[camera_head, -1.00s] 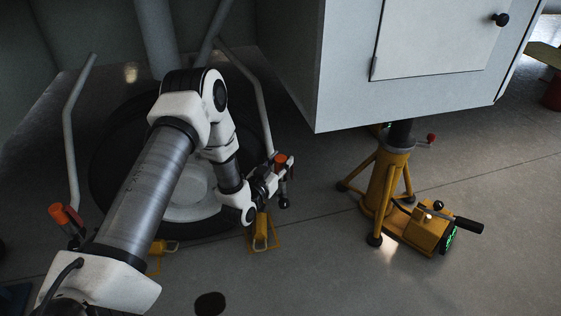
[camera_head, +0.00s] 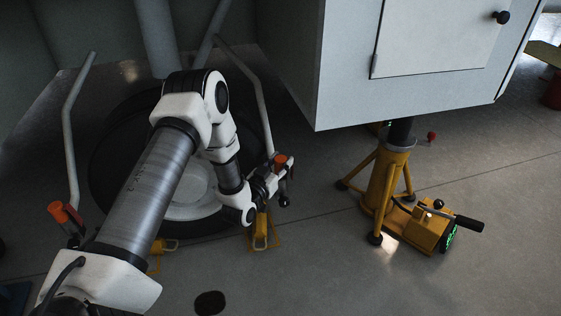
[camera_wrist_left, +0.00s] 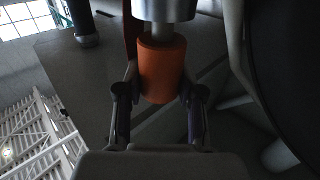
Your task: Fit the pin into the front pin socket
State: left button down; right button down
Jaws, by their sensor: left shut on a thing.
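My left gripper (camera_head: 281,172) is beside the lower end of a grey bent bar, to the right of the large wheel. In the left wrist view my left gripper (camera_wrist_left: 160,100) has its fingers on both sides of an orange cylinder (camera_wrist_left: 161,70), which looks like the pin's grip, and is shut on it. A thin pale shaft runs from it towards a silver cylinder (camera_wrist_left: 163,9) at the top edge. I cannot tell whether that silver part is the front pin socket or how deep the shaft sits. Orange also shows at the gripper in the head view (camera_head: 281,160). My right gripper is not in view.
A large dark wheel (camera_head: 110,160) with a pale hub lies behind my left arm. Another orange-red part (camera_head: 65,213) is at the left bar's foot. A yellow jack (camera_head: 382,190) stands under the white body (camera_head: 345,70). Yellow chocks (camera_head: 262,232) lie on the floor. Floor is clear at bottom right.

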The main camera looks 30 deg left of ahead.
aim_at(277, 167)
pick_arm(q)
jog(key=shift+f, duration=0.4)
jog(key=c, duration=1)
grip_release()
jog(key=shift+s, duration=0.1)
jog(key=shift+s+r+p, duration=0.1)
jog(key=shift+s+p, duration=0.2)
jog(key=shift+s, duration=0.35)
jog(key=s+p, duration=0.1)
jog(key=s, duration=0.3)
jog(key=shift+d+p, duration=0.2)
jog(key=shift+p, duration=0.15)
jog(key=shift+s+d+p, duration=0.15)
jog(key=shift+s+p, duration=0.35)
jog(key=shift+s, duration=0.9)
jog(key=shift+s+d+p, duration=0.1)
jog(key=shift+s+p, duration=0.35)
jog(key=shift+s, duration=0.9)
